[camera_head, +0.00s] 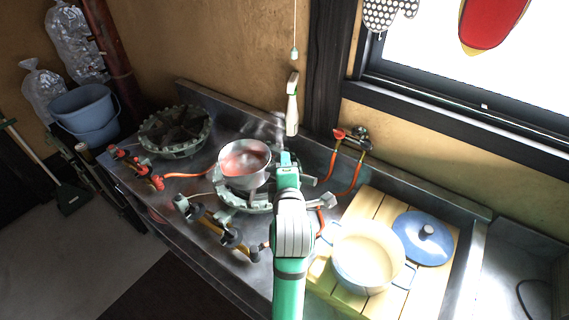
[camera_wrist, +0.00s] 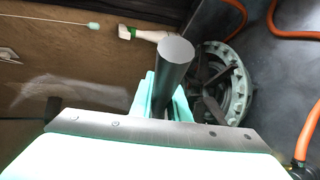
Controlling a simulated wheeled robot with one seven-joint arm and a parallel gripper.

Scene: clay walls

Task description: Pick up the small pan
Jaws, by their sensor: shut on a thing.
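The small pan (camera_head: 244,175) is a silvery round pan with a reddish inside, at or just above the middle gas burner (camera_head: 238,203). I cannot tell whether its bottom touches the burner. My gripper (camera_head: 287,160) is at the pan's right side. In the wrist view, the pale green fingers of my gripper (camera_wrist: 163,104) are shut on a dark grey rod that looks like the pan's handle (camera_wrist: 174,68). The pan's bowl is not seen there. The handle is hidden in the head view.
A white pot (camera_head: 341,275) and its blue lid (camera_head: 424,238) stand on a wooden slatted board at the right. Another burner (camera_head: 174,130) is at the back left. Orange hoses (camera_head: 355,176) run nearby. A white-and-green handled tool (camera_head: 292,105) hangs by the wall behind my gripper.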

